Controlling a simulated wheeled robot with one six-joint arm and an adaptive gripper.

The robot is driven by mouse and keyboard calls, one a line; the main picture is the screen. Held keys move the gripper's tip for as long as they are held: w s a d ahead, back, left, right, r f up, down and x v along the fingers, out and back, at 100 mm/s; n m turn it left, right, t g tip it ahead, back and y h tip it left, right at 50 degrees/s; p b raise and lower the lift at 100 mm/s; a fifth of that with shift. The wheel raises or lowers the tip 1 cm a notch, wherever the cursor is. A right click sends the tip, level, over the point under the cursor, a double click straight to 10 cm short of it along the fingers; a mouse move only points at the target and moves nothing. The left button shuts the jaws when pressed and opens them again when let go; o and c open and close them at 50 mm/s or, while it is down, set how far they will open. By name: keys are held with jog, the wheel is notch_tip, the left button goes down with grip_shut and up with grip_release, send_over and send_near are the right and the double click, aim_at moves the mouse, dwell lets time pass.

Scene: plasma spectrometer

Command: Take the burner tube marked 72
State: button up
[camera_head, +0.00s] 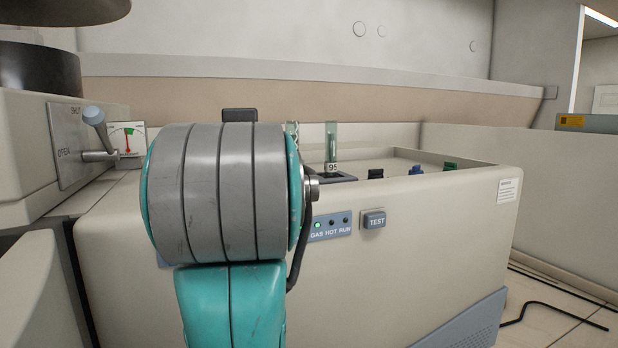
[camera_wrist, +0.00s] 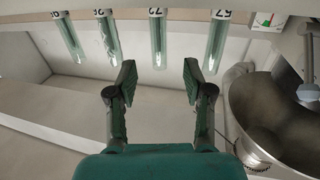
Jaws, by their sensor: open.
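Several clear glass burner tubes hang in a row across the top of the wrist view, each with a small white number label. The tube whose label looks like 72 (camera_wrist: 158,42) is third from the left; its small, seemingly inverted digits are hard to read. My gripper (camera_wrist: 160,78) is open and empty, its two dark fingers spread. In the picture, that tube's free end lies between and just above the fingertips; I cannot tell the depth gap. In the head view my arm hides the gripper and most of the tubes; one tube (camera_head: 331,143) has a label that looks like 95.
Neighbouring tubes (camera_wrist: 108,40) and (camera_wrist: 216,45) stand on either side. A round metal vessel (camera_wrist: 265,115) is at the wrist view's right. The head view shows the instrument housing (camera_head: 430,230) with a TEST button (camera_head: 374,220), and a lever (camera_head: 96,128) at left.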

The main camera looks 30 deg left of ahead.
jog(key=shift+x, duration=2.6)
grip_shut()
